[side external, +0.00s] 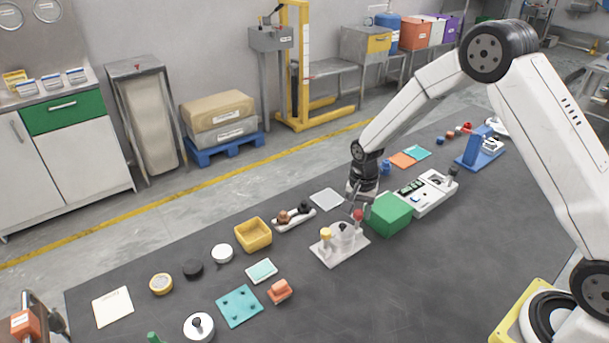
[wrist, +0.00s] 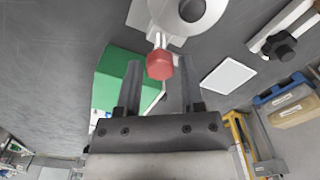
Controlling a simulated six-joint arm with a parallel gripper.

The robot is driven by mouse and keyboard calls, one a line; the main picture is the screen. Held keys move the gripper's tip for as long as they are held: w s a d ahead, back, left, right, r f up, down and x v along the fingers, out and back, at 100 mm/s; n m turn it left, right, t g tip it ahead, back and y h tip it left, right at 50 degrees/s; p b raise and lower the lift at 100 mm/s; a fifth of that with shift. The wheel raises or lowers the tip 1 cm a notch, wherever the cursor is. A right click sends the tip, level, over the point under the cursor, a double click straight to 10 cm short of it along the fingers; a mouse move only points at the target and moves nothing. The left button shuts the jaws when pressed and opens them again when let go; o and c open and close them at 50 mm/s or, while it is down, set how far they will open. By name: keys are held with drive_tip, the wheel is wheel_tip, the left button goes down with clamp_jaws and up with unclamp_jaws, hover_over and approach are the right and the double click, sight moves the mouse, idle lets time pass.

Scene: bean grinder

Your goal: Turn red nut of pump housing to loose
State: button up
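The pump housing (side external: 341,240) stands on a light plate (side external: 327,256) in the middle of the dark table. It has a yellow part on its left and the red nut (side external: 358,215) on its right. In the wrist view the red nut (wrist: 160,65) shows as a faceted red head on the housing's side port, and the grey housing (wrist: 190,12) is cut off at the top. My gripper (wrist: 160,75) is open, with one finger on each side of the nut and visible gaps. In the side view my gripper (side external: 361,205) is just above and beside the nut.
A green block (side external: 390,214) stands close to the right of the pump housing. A white device with buttons (side external: 432,193) is behind it. A yellow bin (side external: 253,234) and a white tray with knobs (side external: 294,219) lie to the left.

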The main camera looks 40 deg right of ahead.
sight(359, 212)
drive_tip(key=shift+o, duration=0.9)
drive_tip(key=shift+r, duration=3.95)
drive_tip(key=shift+s, duration=0.1)
drive_tip(key=s+a+r+n+t, duration=0.1)
drive_tip(key=s+a+n, duration=0.1)
drive_tip(key=s+n, duration=0.3)
drive_tip(key=s+a+r+n+t, duration=0.1)
drive_tip(key=s+n, duration=0.5)
drive_tip(key=s, duration=0.7)
drive_tip(key=shift+a+r+t, duration=0.3)
drive_tip(key=shift+a+r, duration=0.1)
drive_tip(key=shift+r, duration=0.4)
